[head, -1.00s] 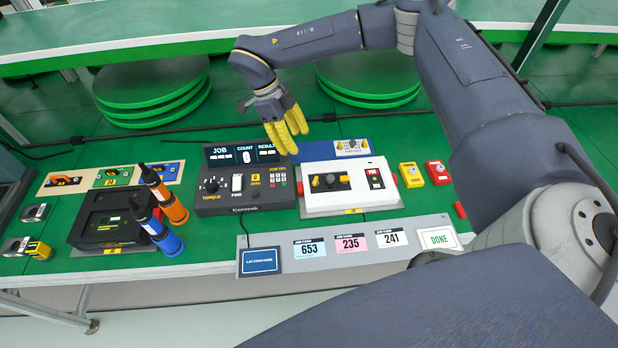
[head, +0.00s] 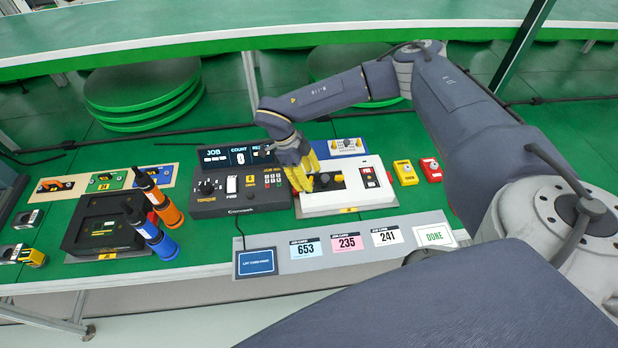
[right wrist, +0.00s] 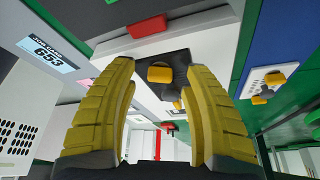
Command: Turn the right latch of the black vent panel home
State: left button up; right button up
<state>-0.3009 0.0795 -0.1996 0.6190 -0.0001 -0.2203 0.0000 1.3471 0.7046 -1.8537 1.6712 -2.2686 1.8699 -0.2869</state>
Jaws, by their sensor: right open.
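The black vent panel (head: 325,187) lies on the white fixture (head: 352,200). A yellow latch (head: 338,178) shows at its right side. The panel's left part is hidden behind my gripper in the head view. My right gripper (head: 301,180) is over the left part of the white fixture, its yellow fingers pointing down. In the right wrist view the fingers are apart with nothing held between them. Between and beyond them there are the dark panel (right wrist: 177,58) and a yellow latch (right wrist: 160,74). I cannot tell whether a finger touches the panel. My left gripper is not in view.
A black control box (head: 238,198) stands left of the fixture. Yellow (head: 405,173) and red (head: 431,169) boxes stand to its right. The card strip (head: 340,256) lies in front. Orange (head: 165,205) and blue (head: 158,240) tools stand by a black tray (head: 95,222).

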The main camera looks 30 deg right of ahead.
jog(key=shift+s+d+f, duration=0.1)
jog(key=shift+f, duration=0.2)
jog(key=shift+c, duration=0.2)
grip_shut()
dwell(0.4)
